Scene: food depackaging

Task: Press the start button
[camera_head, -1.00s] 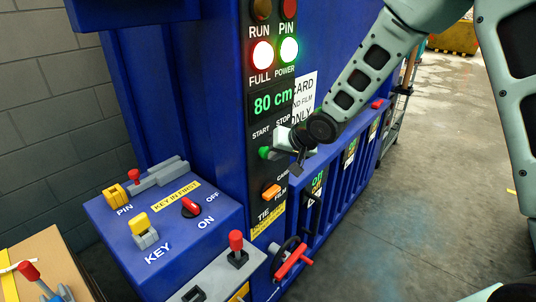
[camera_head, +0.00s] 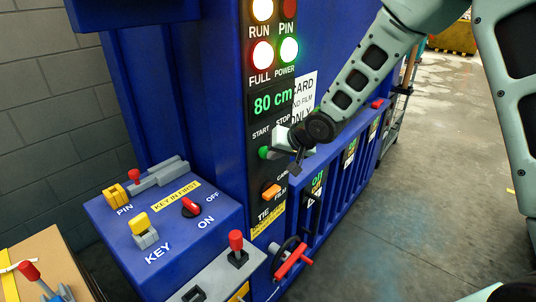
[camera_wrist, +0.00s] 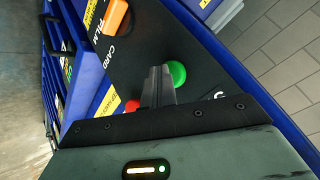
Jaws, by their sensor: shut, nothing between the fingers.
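The green start button (camera_head: 264,152) is on the black control panel (camera_head: 259,175) of the blue machine, under the word START. It also shows in the wrist view (camera_wrist: 177,73), right beside the fingertips. My gripper (camera_head: 277,152) is shut and empty, with its fingertips at the green button; I cannot tell whether they still touch it. In the wrist view the shut fingers (camera_wrist: 161,72) point at the panel. The red stop button (camera_wrist: 132,106) is partly hidden behind the fingers. The RUN lamp (camera_head: 262,10) is lit, as are the FULL (camera_head: 262,54) and POWER (camera_head: 289,49) lamps.
The display (camera_head: 272,101) reads 80 cm. An orange switch (camera_head: 271,191) is below the button. A blue box (camera_head: 165,235) with KEY and PIN parts and a red knob (camera_head: 191,207) juts out at the left. Floor at the right is clear.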

